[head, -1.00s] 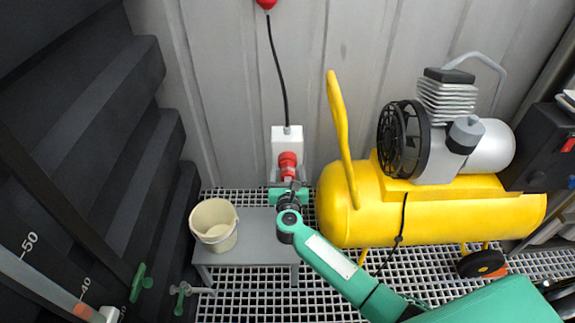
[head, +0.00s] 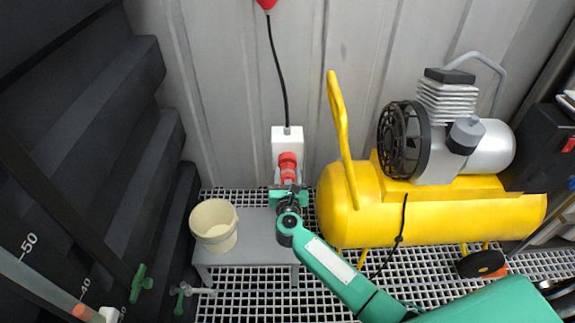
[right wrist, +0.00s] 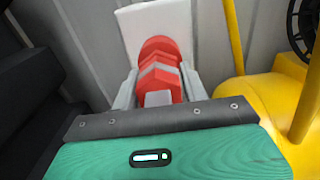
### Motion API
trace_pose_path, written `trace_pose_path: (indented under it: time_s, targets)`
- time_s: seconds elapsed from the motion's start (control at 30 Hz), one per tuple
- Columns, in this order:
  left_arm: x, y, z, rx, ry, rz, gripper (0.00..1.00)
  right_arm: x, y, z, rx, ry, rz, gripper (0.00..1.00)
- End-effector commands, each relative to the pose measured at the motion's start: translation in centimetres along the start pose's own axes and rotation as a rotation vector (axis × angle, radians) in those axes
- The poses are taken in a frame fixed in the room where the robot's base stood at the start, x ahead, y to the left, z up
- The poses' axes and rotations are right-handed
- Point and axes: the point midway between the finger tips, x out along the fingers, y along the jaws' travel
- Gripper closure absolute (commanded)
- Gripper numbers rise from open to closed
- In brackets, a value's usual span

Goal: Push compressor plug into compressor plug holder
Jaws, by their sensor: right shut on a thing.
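The compressor plug (head: 288,174) is red and sits between the fingers of my right gripper (head: 287,187), which is shut on it. In the right wrist view the plug (right wrist: 162,84) shows as a faceted red body, with a grey finger of the gripper (right wrist: 158,96) on each side. The compressor plug holder (head: 287,138) is a white box on the wall with a red round socket. The plug lines up with this socket and looks in contact with it. How deep it sits is hidden. My left gripper is out of view.
A yellow compressor (head: 420,212) with an upright yellow handle stands close on the right. A cream bucket (head: 214,226) stands on a low grey bench (head: 258,240) to the left. A black cable (head: 278,70) runs down the wall into the holder. Dark steps fill the left side.

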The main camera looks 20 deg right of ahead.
Motion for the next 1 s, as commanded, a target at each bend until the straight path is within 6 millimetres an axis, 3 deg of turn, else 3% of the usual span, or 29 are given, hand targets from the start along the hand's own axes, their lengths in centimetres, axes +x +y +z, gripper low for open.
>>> trace_pose_path:
  time_s: [1.0]
  targets:
    - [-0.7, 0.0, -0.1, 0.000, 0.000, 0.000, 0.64, -4.1, 0.0, 0.1, 0.000, -0.001, 0.000, 0.92]
